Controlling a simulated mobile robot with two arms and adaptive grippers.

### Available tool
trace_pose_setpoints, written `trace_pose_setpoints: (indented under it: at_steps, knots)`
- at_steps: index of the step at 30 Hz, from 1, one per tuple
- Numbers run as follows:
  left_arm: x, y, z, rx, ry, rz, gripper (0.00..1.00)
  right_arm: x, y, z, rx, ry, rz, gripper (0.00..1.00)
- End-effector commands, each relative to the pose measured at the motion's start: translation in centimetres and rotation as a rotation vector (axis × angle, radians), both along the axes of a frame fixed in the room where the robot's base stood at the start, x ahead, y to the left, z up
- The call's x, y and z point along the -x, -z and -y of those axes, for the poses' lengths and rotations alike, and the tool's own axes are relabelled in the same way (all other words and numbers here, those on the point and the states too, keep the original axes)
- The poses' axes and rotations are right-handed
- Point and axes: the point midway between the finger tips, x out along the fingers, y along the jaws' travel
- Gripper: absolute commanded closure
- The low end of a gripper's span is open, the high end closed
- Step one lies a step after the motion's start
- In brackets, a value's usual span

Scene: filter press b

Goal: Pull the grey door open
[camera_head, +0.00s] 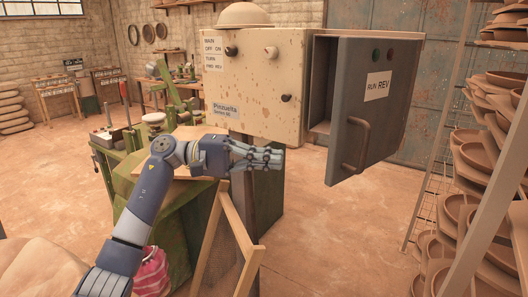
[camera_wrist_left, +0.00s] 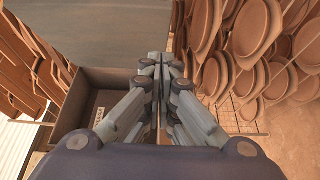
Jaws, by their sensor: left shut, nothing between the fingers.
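The grey door (camera_head: 372,115) is at the upper right in the head view. It bears a white label reading RUN REV, a red and a green button, and a curved bar handle (camera_head: 359,146) low on its left side. A dark recess shows along the door's left edge; I cannot tell how far the door stands open. My left gripper (camera_head: 279,159) is to the left of the handle, apart from it, with its fingers pointing right. It is shut and empty; its closed fingers also show in the left wrist view (camera_wrist_left: 162,66). My right gripper is not in view.
A cream, rust-spotted control box (camera_head: 255,85) stands left of the door. A wooden frame (camera_head: 235,235) leans below my left gripper. Racks of clay dishes (camera_head: 485,170) line the right side. Open floor (camera_head: 335,250) lies below the door.

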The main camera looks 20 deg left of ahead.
Motion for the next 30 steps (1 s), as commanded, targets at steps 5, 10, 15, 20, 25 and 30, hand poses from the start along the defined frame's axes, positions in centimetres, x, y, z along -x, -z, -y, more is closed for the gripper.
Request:
trace_pose_setpoints:
  at_steps: [5, 10, 15, 20, 25, 30]
  knots:
    - [-0.9, -0.7, 4.1, 0.004, 0.004, -0.002, 1.00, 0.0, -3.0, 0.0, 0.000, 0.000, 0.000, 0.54]
    - [-0.7, -0.5, 6.7, 0.002, 0.003, -0.003, 1.00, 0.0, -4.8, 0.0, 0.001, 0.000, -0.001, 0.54]
    - [0.2, -0.3, 8.2, 0.002, 0.001, -0.003, 1.00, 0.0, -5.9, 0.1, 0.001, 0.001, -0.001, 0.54]
    - [0.6, -0.1, 8.8, 0.001, 0.000, -0.002, 1.00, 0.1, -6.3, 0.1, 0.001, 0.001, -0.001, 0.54]
    - [0.7, 0.0, 9.0, 0.001, 0.000, -0.002, 1.00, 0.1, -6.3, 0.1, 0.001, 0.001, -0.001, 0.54]
    - [0.6, 0.0, 8.9, 0.001, 0.000, -0.002, 1.00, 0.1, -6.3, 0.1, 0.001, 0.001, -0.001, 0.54]
